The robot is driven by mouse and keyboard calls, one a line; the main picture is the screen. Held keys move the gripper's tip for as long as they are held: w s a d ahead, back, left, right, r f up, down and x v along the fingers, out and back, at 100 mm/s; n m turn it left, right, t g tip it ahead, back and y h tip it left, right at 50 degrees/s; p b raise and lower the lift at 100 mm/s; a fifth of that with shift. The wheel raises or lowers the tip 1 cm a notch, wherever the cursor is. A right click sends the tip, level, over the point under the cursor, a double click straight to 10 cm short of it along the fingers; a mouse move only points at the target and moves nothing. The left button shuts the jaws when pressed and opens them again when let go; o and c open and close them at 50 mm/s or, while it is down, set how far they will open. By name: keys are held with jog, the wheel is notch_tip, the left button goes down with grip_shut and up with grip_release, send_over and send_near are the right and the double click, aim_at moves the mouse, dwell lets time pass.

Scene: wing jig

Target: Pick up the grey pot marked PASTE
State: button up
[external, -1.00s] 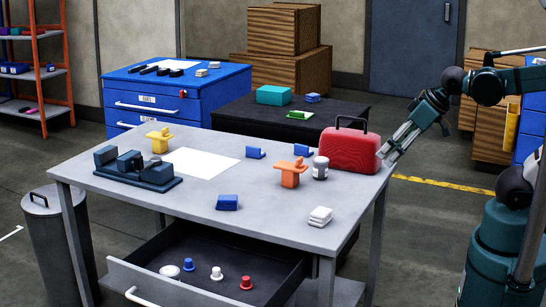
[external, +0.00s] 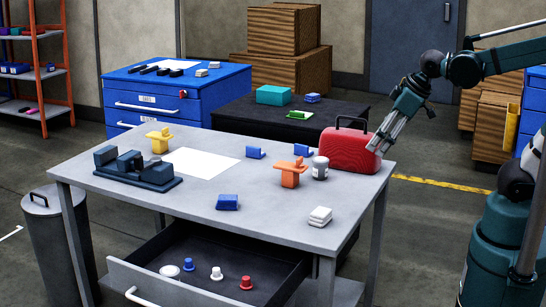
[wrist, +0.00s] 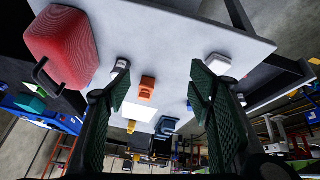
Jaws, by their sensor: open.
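My gripper (external: 375,147) is at the table's right end, beside the red case and right of the pot. In the wrist view my gripper (wrist: 160,90) is open, with nothing between its fingers. The pot shows there behind the tip of the left finger (wrist: 121,65), partly hidden by it.
The red case (external: 350,150) stands close to my gripper and the pot. An orange stand (external: 290,173) is left of the pot. White blocks (external: 320,216) lie near the front right edge. Blue blocks (external: 228,202) and a dark jig (external: 138,172) lie farther left. A drawer (external: 215,262) hangs open below.

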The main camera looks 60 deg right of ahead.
jog(key=w+d+r+n+g+p, duration=0.1)
jog(key=w+d+n+p, duration=0.15)
jog(key=w, duration=0.45)
jog(key=n+g+p, duration=0.5)
jog(key=n+p, duration=0.6)
send_over(321, 159)
jog(key=f, duration=1)
jog(key=shift+s+a, duration=0.3)
jog(key=shift+a, duration=0.1)
jog(key=shift+w+d+f+n, duration=0.2)
jog(key=shift+d+f+n, duration=0.1)
jog(key=shift+f, duration=0.4)
jog(key=shift+f, duration=0.1)
jog(key=shift+f, duration=1.25)
jog(key=shift+f, duration=0.1)
jog(key=shift+w+f+b, duration=0.15)
jog(key=shift+f+b, duration=0.25)
jog(key=shift+f, duration=2.05)
